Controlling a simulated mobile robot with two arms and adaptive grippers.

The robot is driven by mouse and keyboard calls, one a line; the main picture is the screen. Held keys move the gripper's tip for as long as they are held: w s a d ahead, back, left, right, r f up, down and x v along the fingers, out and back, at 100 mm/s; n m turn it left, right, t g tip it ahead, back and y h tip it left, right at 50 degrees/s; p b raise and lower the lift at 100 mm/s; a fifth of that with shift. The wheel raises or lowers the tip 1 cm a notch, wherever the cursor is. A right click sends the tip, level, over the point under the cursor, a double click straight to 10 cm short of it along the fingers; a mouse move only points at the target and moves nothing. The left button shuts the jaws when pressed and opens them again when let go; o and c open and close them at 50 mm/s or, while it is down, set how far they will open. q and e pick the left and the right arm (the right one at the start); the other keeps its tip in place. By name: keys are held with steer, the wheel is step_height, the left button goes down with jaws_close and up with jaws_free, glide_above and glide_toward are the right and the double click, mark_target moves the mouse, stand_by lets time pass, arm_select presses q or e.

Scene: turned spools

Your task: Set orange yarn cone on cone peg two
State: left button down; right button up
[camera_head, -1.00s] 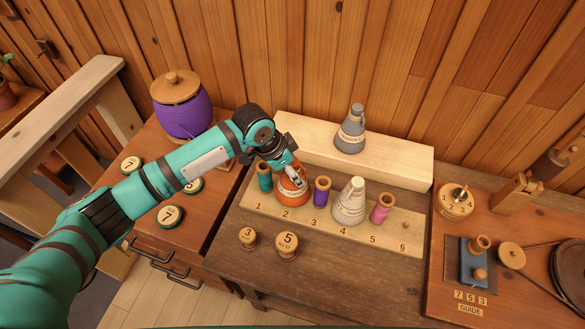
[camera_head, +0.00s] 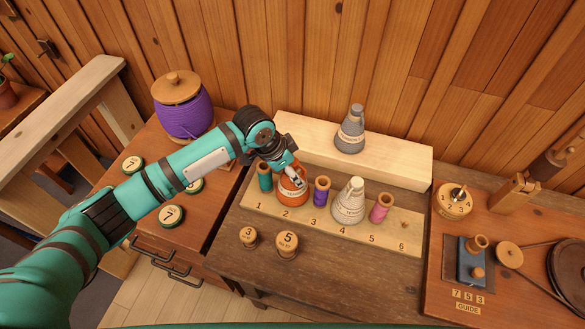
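The orange yarn cone (camera_head: 292,193) stands upright at position 2 of the numbered peg board (camera_head: 300,222), between a teal spool (camera_head: 265,178) and a purple spool (camera_head: 321,191). Its lower part and label show; its top is hidden by my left gripper (camera_head: 297,176). My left gripper reaches down over the cone's top from the upper left, its fingers at the cone. The view is too small to tell whether the fingers are closed on it. The peg under the cone is hidden. My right gripper is not in view.
A white cone (camera_head: 348,203) stands at position 4 and a pink spool (camera_head: 381,208) at 5; peg 6 (camera_head: 405,226) is bare. A grey cone (camera_head: 350,131) stands on the pale block behind.

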arm_select(q)
steer(key=shift+f, duration=0.5)
stand_by(0.7)
steer(key=c, duration=0.8)
jaws_free()
steer(key=shift+o, duration=0.4)
steer(key=shift+f, duration=0.1)
steer(key=p+v, duration=1.1)
steer(key=p, duration=0.1)
